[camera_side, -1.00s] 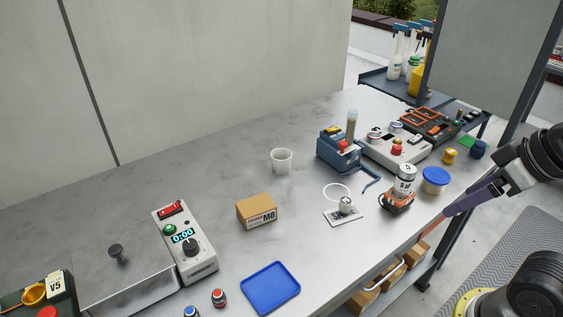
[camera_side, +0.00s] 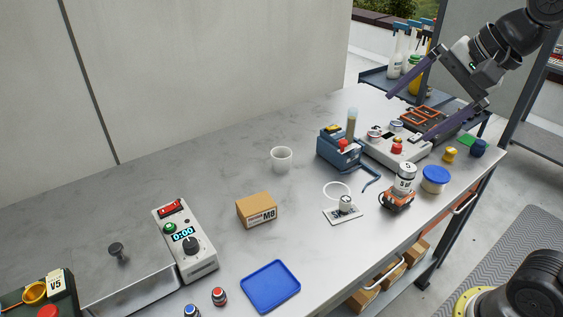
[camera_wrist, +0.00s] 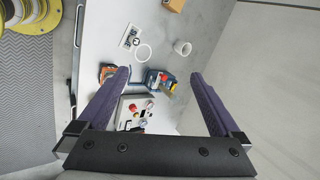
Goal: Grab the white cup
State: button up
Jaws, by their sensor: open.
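The white cup (camera_side: 281,160) stands upright on the grey bench, left of the blue device, in the side view. It also shows in the wrist view (camera_wrist: 183,48), above and beyond my fingertips. My gripper (camera_side: 401,116) is open and empty, with its two purple fingers spread wide above the right end of the bench. In the wrist view my gripper (camera_wrist: 159,75) frames the blue device and the white box between its fingers. The cup is well apart from both fingers.
The blue device (camera_side: 336,150) with an upright tube stands right of the cup. A white box with knobs (camera_side: 392,147) lies below my gripper. A cardboard box (camera_side: 257,210) sits in front of the cup.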

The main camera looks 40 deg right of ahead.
jog(key=w+r+m, duration=0.1)
jog(key=w+m, duration=0.5)
jog(key=w, duration=0.6)
jog(key=m+g+y, duration=0.2)
jog(key=m+g, duration=0.1)
jog(key=m, duration=0.3)
send_over(281, 156)
jog(key=s, duration=0.4)
notch_tip(281, 156, down, 25)
jog(key=shift+s+d+f, duration=0.1)
jog(key=shift+f, duration=0.1)
jog(key=shift+x, duration=3.25)
jog(key=shift+d, duration=0.2)
jog(key=shift+c, duration=0.2)
jog(key=c, duration=1.2)
